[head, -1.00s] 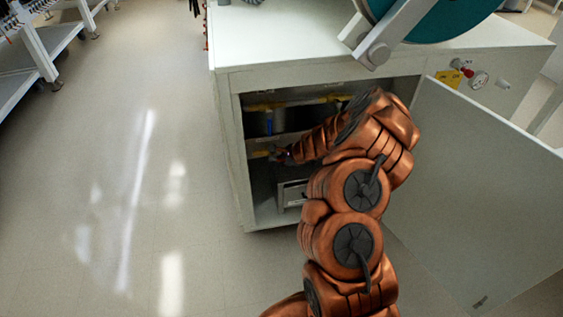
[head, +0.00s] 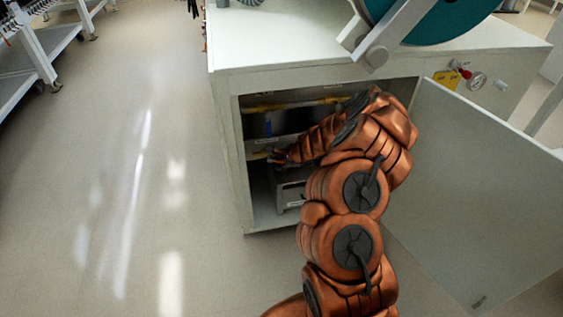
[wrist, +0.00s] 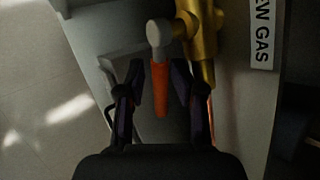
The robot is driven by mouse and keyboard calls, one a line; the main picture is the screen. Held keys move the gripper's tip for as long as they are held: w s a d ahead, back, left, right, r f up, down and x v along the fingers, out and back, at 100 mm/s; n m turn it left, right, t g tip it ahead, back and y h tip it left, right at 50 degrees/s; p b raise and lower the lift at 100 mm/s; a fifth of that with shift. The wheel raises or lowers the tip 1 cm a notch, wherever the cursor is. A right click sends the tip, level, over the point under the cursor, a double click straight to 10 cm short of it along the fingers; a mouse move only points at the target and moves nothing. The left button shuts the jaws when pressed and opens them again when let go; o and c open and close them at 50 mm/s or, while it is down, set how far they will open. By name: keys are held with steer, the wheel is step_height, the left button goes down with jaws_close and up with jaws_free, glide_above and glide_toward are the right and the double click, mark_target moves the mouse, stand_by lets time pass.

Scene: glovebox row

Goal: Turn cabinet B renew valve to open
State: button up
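The valve shows in the wrist view as a brass body (wrist: 203,42) with an orange lever handle (wrist: 160,88) hanging from a grey hub (wrist: 159,33). A partly cut-off label (wrist: 262,30) beside it reads "EW GAS". My gripper (wrist: 158,84) is open, with one dark finger on each side of the orange handle and a visible gap to each. In the head view my gripper (head: 277,157) is inside the open cabinet (head: 228,150), at the lower yellow pipe. The handle is too small to make out clearly there.
The cabinet door (head: 470,200) stands open to the right of my arm. An upper yellow pipe (head: 290,104) runs across the cabinet above my gripper. A grey box (head: 290,193) sits on the cabinet floor below.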

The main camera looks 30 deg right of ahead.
steer(key=shift+d+r, duration=0.1)
steer(key=shift+r, duration=0.05)
steer(key=v, duration=0.7)
steer(key=shift+s+r, duration=0.25)
steer(key=shift+r, duration=0.05)
stand_by(0.4)
